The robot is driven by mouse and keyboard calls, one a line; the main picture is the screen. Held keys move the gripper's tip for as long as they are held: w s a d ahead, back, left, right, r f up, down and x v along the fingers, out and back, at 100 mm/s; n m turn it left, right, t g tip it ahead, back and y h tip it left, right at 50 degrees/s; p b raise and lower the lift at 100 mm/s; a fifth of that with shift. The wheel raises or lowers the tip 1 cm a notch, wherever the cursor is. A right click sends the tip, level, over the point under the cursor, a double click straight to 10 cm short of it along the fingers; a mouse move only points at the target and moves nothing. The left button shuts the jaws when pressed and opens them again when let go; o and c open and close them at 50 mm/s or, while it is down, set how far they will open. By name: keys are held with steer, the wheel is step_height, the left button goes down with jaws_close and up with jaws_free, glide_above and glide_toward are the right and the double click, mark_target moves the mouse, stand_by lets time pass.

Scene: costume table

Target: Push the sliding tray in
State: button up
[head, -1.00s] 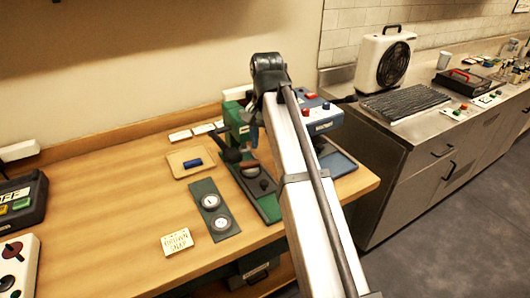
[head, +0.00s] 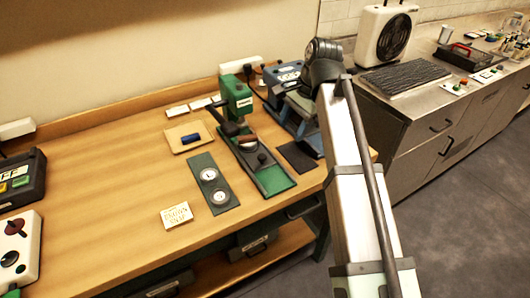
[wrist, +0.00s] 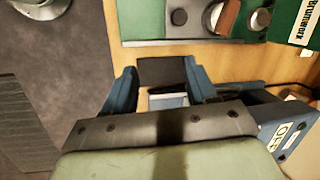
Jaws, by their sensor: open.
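The green press (head: 237,97) stands at the back of the wooden table. Its long green base (head: 273,182) runs toward the front edge. On the base lies what looks like the grey sliding tray, with a round pad (head: 248,140) and a dark knob (head: 262,157). In the wrist view the dark knob (wrist: 180,17) and the brown pad (wrist: 228,17) show at the top. My gripper (wrist: 160,70) is open and empty, its two blue fingers apart over the table beside the base. It touches nothing that I can see.
A dark mat (head: 298,157) lies right of the base, and a blue machine (head: 285,75) stands behind it. A plate with two dials (head: 212,183) lies left of the base. A small wooden tray (head: 188,137) holds a blue cylinder (head: 191,138).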

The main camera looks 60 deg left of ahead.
mark_target(262, 156)
steer(key=s+a+f+m, duration=0.1)
steer(key=f+m, duration=0.2)
steer(key=f, duration=0.1)
steer(key=s+a+f+m, duration=0.2)
steer(key=f+m, duration=0.2)
steer(key=s+a+f+m+g+y, duration=0.1)
steer(key=s+a+f+m, duration=0.1)
steer(key=f+m, duration=0.2)
steer(key=shift+s+a, duration=0.25)
stand_by(0.6)
jaws_close()
stand_by(0.5)
